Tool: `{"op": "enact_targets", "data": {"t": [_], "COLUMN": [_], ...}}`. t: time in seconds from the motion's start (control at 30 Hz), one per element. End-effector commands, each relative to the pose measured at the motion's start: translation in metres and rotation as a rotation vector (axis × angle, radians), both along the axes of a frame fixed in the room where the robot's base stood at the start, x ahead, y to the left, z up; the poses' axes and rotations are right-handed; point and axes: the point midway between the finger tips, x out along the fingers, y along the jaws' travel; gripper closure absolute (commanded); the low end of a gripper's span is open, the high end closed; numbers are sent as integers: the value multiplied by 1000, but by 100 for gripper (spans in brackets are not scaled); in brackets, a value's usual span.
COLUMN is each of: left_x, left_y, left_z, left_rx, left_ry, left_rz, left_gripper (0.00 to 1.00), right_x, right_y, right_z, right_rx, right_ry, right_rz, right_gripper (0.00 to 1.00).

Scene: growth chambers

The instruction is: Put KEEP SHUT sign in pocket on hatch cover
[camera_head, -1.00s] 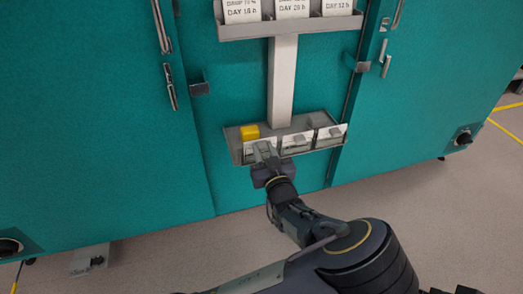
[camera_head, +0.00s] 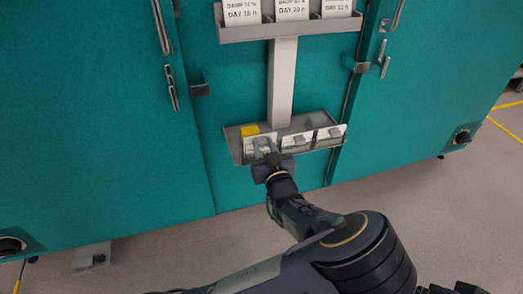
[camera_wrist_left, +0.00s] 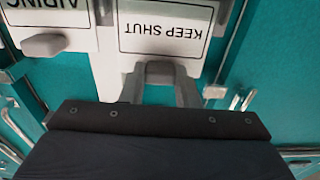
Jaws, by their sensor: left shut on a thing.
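The KEEP SHUT sign (camera_wrist_left: 165,32) is a white card with black lettering, upside down in the left wrist view. In the head view it is the leftmost card (camera_head: 257,143) in the lower grey rack on the teal chamber front. My left gripper (camera_head: 265,150) is in front of it. In the wrist view its fingers (camera_wrist_left: 160,88) are shut on the grey grip (camera_wrist_left: 160,70) at the sign's edge. Whether the card is clear of the rack cannot be told. I cannot identify the hatch cover's pocket. My right gripper is not in view.
The lower rack (camera_head: 237,151) also holds two other cards and a yellow block (camera_head: 250,131). One neighbouring card reads AIRING (camera_wrist_left: 45,12), close beside. An upper rack (camera_head: 290,30) holds DAY cards. Door handles (camera_head: 171,88) and a latch (camera_head: 200,89) protrude from the teal panels.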

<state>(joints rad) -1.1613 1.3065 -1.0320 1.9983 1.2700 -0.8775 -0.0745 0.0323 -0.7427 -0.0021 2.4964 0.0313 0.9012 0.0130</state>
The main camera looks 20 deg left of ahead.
Motion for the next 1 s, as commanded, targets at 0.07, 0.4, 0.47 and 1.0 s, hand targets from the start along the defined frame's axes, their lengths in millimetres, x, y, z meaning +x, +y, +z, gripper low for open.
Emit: {"op": "enact_targets", "data": {"t": [0.07, 0.4, 0.47, 1.0], "left_x": [0, 0, 0, 0], "left_y": [0, 0, 0, 0], "left_z": [0, 7, 10, 30], "left_rx": [0, -1, -1, -1], "left_ry": [0, -1, -1, 1], "left_rz": [0, 0, 0, 0], "left_gripper": [96, 96, 96, 96], "right_x": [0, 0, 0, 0], "right_y": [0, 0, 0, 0], "right_z": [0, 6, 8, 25], "right_rx": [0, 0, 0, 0], "right_ry": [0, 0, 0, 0], "right_rz": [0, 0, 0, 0], "right_gripper": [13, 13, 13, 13]}}
